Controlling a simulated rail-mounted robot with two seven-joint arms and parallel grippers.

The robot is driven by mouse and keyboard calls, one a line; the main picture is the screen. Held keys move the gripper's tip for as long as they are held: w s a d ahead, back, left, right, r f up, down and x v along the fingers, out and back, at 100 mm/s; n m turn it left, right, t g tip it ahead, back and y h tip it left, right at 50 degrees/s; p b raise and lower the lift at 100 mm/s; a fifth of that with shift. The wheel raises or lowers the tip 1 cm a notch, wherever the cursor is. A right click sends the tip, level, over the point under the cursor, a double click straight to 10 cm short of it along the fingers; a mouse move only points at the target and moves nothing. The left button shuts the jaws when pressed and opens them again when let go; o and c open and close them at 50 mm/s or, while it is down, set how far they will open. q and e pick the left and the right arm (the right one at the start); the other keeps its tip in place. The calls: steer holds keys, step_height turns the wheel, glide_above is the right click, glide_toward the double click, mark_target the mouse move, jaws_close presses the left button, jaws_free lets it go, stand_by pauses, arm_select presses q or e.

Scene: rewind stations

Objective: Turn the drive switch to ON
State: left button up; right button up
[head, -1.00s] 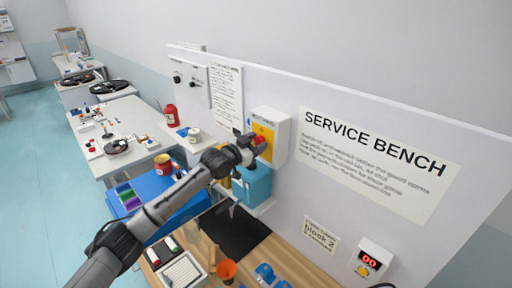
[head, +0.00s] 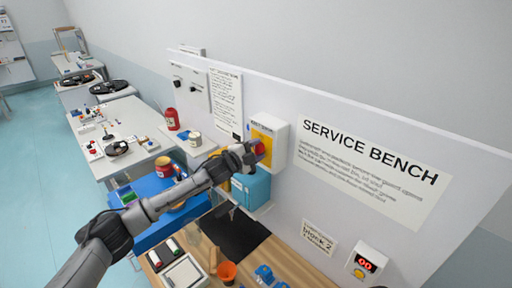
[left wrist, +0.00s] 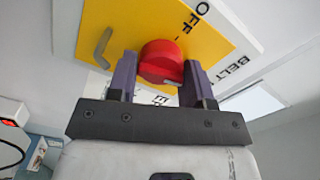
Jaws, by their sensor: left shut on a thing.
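The drive switch is a red round knob (left wrist: 160,62) on a yellow plate (left wrist: 120,22) marked OFF; other lettering is partly cut off or hidden. In the head view the red knob (head: 260,149) is on a white box (head: 280,136) on the upright panel. My left gripper (head: 254,151) is at the knob. In the left wrist view its two purple fingers (left wrist: 160,80) are shut on the knob, one on each side. A pale mark shows on the knob's near edge. My right gripper is not in view.
A grey bent piece (left wrist: 102,47) stands on the plate beside the knob. A teal box (head: 252,187) is below the switch. An orange cup (head: 227,271) and blue parts (head: 265,274) lie on the wooden bench.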

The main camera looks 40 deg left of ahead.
arm_select(q)
steer(key=shift+m, duration=0.9)
steer(key=shift+p, duration=0.3)
steer(key=o, duration=0.8)
steer(key=shift+o, duration=0.4)
steer(key=shift+f, duration=0.15)
